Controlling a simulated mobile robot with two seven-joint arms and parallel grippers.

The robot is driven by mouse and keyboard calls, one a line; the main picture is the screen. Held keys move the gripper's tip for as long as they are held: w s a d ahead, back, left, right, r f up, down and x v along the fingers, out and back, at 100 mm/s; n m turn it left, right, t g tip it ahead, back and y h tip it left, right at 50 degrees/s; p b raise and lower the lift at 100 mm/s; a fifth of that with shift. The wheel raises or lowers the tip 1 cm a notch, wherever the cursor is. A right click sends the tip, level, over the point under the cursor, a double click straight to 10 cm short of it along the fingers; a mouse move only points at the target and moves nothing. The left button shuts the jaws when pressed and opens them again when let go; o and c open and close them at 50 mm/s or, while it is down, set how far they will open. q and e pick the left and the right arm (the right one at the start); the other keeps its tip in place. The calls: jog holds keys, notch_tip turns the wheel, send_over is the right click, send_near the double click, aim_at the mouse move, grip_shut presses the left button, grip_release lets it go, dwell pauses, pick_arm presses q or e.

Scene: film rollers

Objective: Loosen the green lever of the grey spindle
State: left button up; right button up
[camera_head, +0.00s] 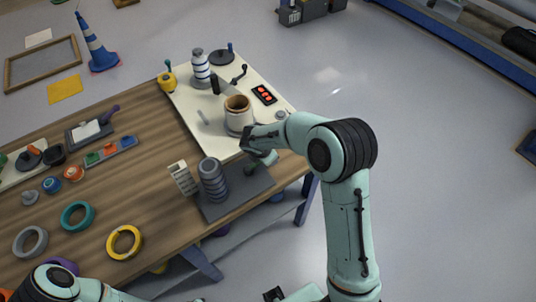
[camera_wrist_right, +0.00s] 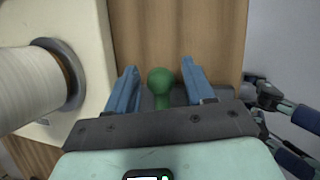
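The grey spindle (camera_head: 213,182) stands upright, ribbed and dark, on a dark grey base plate (camera_head: 228,207) at the table's right end. The green lever (camera_head: 251,168) is on the same plate, right of the spindle and partly hidden by my right gripper (camera_head: 258,154). In the right wrist view the lever's round green knob (camera_wrist_right: 160,80) lies between the two blue fingers of my right gripper (camera_wrist_right: 160,87). The fingers are open, with a gap on each side of the knob. My left arm shows at the bottom left, but its gripper is not visible.
A white block (camera_head: 182,178) stands left of the spindle. Rings, including a yellow one (camera_head: 109,244), lie on the left.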

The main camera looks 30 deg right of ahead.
jog(key=v, duration=1.3)
jog(key=shift+a+r+p, duration=0.15)
jog(key=shift+r+p, duration=0.05)
jog(key=shift+p, duration=0.15)
jog(key=shift+f, duration=0.1)
